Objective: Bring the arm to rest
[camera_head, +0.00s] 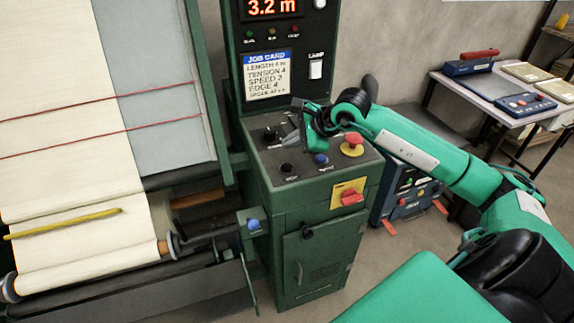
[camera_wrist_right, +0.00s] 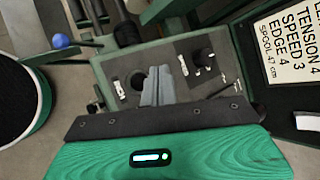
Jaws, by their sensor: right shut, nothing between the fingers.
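My right arm comes in from the right in the head view. Its gripper (camera_head: 296,130) hangs over the sloped control panel (camera_head: 258,155) of a green cabinet. In the right wrist view the two grey fingers (camera_wrist_right: 157,88) are together with nothing between them. A black knob (camera_wrist_right: 138,80) shows just left of the fingertips and another black knob (camera_wrist_right: 203,57) to their right. I cannot tell whether the fingertips touch the panel. My left gripper is not in view.
The panel has a blue button (camera_head: 321,160) and a red mushroom button (camera_head: 354,140). A red switch (camera_head: 351,197) sits on the cabinet front. Cream cloth (camera_head: 70,110) hangs on the machine at left. A side table (camera_head: 490,92) with devices stands at right.

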